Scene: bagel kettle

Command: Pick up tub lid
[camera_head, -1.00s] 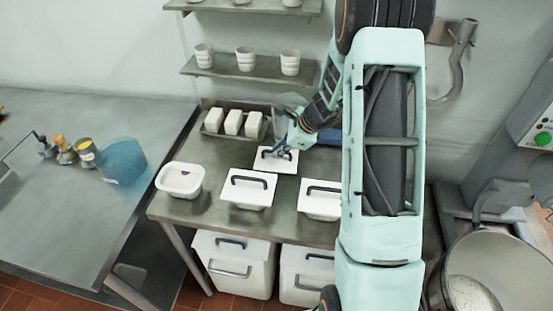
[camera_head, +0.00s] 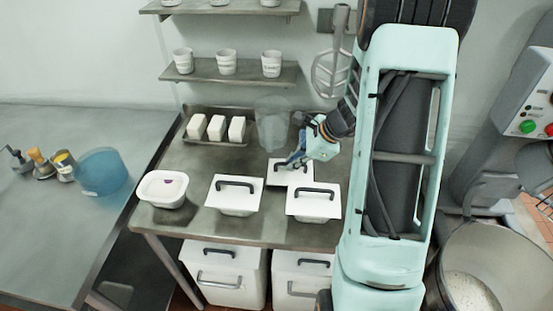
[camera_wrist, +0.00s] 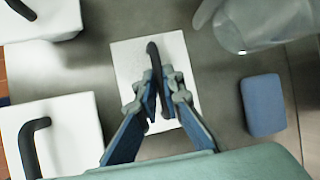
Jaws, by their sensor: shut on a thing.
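The tub lid (camera_head: 277,181) is a flat white square with a black arched handle, behind the closed tubs on the steel table. In the wrist view the lid (camera_wrist: 130,62) fills the middle, with its handle (camera_wrist: 154,56) running up between the fingers. My gripper (camera_head: 293,163) comes down on the lid from the right and is shut on the handle; its blue fingers (camera_wrist: 163,95) also show in the wrist view. I cannot tell whether the lid is clear of the table. An open white tub (camera_head: 152,191) with a small purple mark inside stands at the left.
Two lidded white tubs (camera_head: 222,205) (camera_head: 308,208) stand in front of the lid. White blocks on a tray (camera_head: 218,141) and a clear container (camera_head: 272,122) stand behind it. A blue block (camera_wrist: 263,104) lies right of the lid. Bare steel tabletop (camera_head: 185,225) shows at the front left.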

